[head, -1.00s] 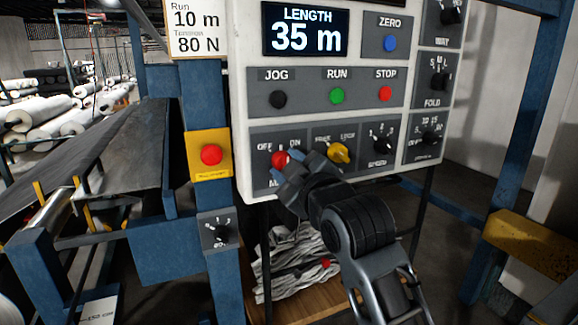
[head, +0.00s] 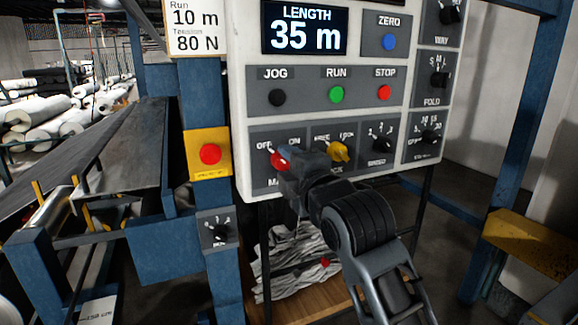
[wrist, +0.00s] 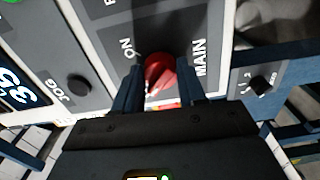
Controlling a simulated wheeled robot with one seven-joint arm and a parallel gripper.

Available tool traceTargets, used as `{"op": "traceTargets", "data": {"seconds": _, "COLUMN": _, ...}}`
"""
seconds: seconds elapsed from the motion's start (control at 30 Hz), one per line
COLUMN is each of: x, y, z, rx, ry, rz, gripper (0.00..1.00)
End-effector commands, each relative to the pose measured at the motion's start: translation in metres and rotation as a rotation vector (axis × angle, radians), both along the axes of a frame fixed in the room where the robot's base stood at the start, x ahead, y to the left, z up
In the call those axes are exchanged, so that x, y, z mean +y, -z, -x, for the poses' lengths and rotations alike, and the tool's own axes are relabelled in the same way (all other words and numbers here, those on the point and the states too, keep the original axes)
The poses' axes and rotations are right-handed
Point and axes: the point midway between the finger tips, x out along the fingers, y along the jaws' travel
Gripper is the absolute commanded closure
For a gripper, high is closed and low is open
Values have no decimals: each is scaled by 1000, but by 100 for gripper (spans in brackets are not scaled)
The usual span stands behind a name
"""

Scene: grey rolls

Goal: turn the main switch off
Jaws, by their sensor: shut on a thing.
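The main switch is a red knob (head: 279,160) at the lower left of the control panel, under the OFF and ON labels. Its white pointer mark leans up and left, toward OFF. My gripper (head: 288,164) is at the knob, and its dark body covers part of the knob and the label below. In the wrist view, the red knob (wrist: 160,72) sits between the two blue fingers of my gripper (wrist: 158,84), which are shut on it. ON and MAIN show beside it; the OFF label is hidden there.
A yellow knob (head: 339,151) is close to the right of my gripper, with a black speed knob (head: 381,144) beyond it. JOG, RUN and STOP buttons sit above. A red button on a yellow plate (head: 210,154) is on the blue post at left.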

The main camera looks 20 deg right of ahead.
Motion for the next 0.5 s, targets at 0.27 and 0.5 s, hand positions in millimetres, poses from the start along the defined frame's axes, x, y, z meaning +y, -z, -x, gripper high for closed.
{"op": "traceTargets", "data": {"seconds": 0.27, "x": 2, "y": 0, "z": 0, "rx": -1, "ry": -5, "rz": 47, "gripper": 90}}
{"op": "traceTargets", "data": {"seconds": 0.5, "x": 3, "y": 0, "z": 0, "rx": -1, "ry": -5, "rz": 51, "gripper": 90}}
